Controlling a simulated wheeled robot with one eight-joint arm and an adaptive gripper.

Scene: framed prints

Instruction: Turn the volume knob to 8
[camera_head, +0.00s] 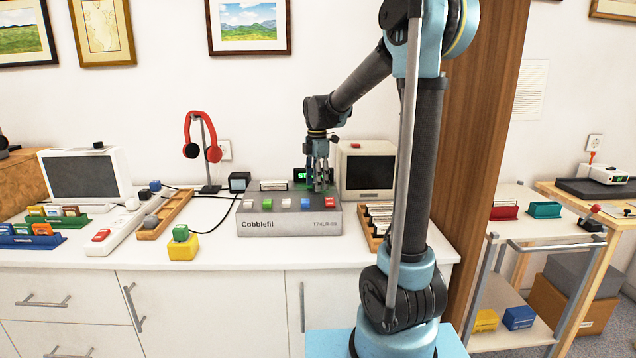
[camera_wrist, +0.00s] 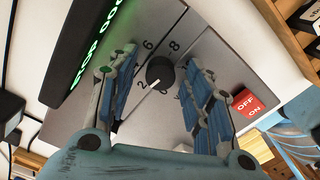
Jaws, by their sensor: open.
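The dark round volume knob (camera_wrist: 160,72) sits on the grey face of a device in the wrist view. Its white pointer line points toward the lower left, near the printed 2. The numbers 6 and 8 show above the knob. My gripper (camera_wrist: 158,66) is open, with one blue-padded finger on each side of the knob; whether either finger touches it I cannot tell. In the head view my gripper (camera_head: 319,184) reaches down over the grey Cobbiefil device (camera_head: 290,222), and I cannot make out the knob there.
A red OFF/ON switch (camera_wrist: 247,104) is right of the fingers. A display with green characters (camera_wrist: 97,42) is at the left. In the head view, a small monitor (camera_head: 369,172) stands behind right, and a wooden tray (camera_head: 166,214) and power strip (camera_head: 125,225) lie left.

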